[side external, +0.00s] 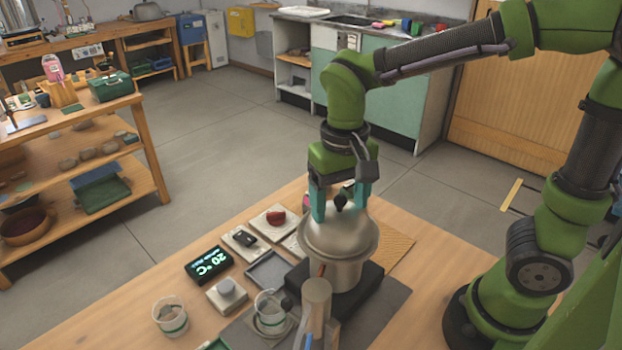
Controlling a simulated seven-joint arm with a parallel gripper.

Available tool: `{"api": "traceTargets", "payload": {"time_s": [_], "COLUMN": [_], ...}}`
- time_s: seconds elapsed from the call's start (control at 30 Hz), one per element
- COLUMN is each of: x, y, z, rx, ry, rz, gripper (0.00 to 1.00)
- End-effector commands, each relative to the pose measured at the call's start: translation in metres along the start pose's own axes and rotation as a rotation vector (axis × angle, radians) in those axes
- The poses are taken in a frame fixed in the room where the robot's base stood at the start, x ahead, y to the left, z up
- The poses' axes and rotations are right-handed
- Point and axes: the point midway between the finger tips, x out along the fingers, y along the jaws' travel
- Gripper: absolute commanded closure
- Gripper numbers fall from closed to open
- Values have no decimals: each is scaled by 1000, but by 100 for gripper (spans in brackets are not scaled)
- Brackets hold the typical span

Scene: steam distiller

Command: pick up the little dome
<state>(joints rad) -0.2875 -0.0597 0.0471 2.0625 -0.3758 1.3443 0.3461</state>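A silver metal dome (338,228) with a small black knob (340,202) on top sits on a metal pot (343,272). The pot stands on a black square base (368,286) on the wooden table. My gripper (341,209) points down right over the dome, with one teal finger on each side of the knob. The fingers are wide apart, with gaps showing between them and the knob. Whether the fingertips touch the dome's top cannot be told. The dome rests level on the pot.
On the wooden table (130,325), a display reading 20 °C (209,265), a knob block (227,295), switch plates and a glass beaker (170,316) lie left of the pot.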

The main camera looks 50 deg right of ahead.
Motion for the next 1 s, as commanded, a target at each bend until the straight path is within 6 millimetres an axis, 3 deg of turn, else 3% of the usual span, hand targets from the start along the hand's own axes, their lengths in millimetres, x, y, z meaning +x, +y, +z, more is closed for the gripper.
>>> {"api": "traceTargets", "payload": {"time_s": [0.03,0.4,0.87,0.9,1.0], "x": [0,1,0,-1,-9], "y": [0,0,0,0,0], "z": [0,0,1,1,1], "rx": [0,-1,-3,-3,-3], "ry": [0,-2,-5,-5,-5], "rz": [0,2,3,3,3], "gripper": [35,90,92,99,100]}}
